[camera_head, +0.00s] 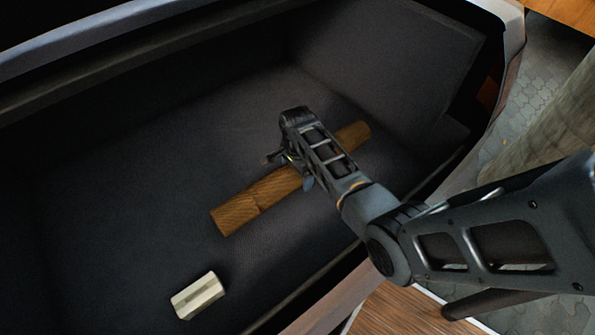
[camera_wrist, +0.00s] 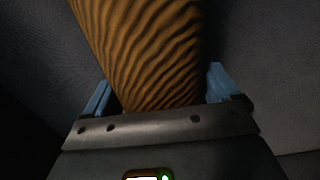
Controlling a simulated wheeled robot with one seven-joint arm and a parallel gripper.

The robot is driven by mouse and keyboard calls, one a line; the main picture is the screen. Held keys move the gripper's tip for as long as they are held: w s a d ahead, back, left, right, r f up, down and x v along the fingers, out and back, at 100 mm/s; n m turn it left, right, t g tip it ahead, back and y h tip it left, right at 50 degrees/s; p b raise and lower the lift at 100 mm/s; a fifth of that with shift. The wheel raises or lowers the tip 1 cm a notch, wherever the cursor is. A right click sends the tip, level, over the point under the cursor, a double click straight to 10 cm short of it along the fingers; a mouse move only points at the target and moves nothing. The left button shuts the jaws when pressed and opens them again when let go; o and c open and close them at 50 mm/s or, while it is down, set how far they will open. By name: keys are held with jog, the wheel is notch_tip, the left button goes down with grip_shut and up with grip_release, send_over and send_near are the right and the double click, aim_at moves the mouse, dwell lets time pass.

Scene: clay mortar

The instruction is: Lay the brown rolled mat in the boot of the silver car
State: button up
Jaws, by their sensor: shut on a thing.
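The brown rolled mat (camera_head: 258,197) is inside the dark boot (camera_head: 130,180) of the silver car (camera_head: 95,28), lying slantwise across it. My gripper (camera_head: 288,160) is shut on the mat near its middle. In the wrist view the mat (camera_wrist: 140,50), with a wavy ribbed surface, sits between the two blue fingertips (camera_wrist: 160,90). My arm hides part of the mat in the head view. I cannot tell whether the mat touches the boot floor.
A small pale box-like object (camera_head: 197,295) lies on the boot floor near the front. The boot's left part is clear. The car's rear edge (camera_head: 340,300) borders the opening, with paving (camera_head: 545,75) and a round post (camera_head: 545,120) outside to the right.

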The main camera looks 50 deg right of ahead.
jog(key=o, duration=1.2)
notch_tip(320, 180, up, 8)
jog(key=shift+f+p, duration=0.1)
jog(key=shift+p, duration=0.6)
